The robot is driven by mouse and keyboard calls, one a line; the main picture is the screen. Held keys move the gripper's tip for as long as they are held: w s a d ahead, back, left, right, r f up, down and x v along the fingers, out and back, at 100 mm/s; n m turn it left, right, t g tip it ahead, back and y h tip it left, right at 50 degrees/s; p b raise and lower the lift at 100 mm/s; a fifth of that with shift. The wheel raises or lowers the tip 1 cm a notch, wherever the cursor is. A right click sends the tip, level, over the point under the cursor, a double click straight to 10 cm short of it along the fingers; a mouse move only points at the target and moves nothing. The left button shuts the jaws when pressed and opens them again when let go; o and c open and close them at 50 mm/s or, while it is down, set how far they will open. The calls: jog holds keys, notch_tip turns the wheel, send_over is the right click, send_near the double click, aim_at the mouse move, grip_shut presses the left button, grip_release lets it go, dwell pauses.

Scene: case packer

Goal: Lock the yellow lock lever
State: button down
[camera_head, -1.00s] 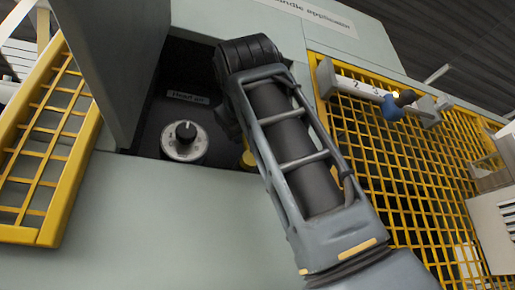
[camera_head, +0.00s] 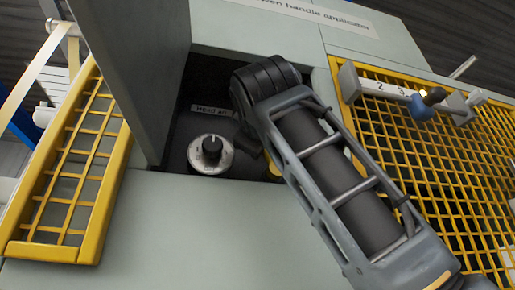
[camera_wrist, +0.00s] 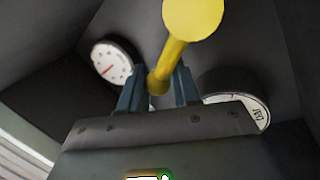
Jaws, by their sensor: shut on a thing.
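The yellow lock lever (camera_wrist: 180,45) shows in the wrist view as a rod with a round knob at its upper end. My gripper (camera_wrist: 158,88) is shut on the lever's lower part, with one blue-grey finger on each side of it. In the head view only a small yellow patch (camera_head: 274,170) shows beside my arm, inside the dark recess. My arm hides the rest of the lever and my gripper there.
A round dial with a black knob (camera_head: 211,150) sits left of my arm in the recess. An open grey door (camera_head: 140,70) stands at the recess's left. Yellow mesh guards (camera_head: 85,165) flank both sides. Two round white dials (camera_wrist: 117,62) flank my gripper in the wrist view.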

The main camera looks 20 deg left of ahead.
jog(key=c, duration=0.9)
grip_release()
jog(key=shift+s, duration=0.1)
jog(key=b+v, duration=0.2)
jog(key=v, duration=0.5)
jog(key=shift+s+d+f+b, duration=0.15)
jog(key=shift+s+d+b, duration=0.1)
jog(key=shift+b, duration=0.05)
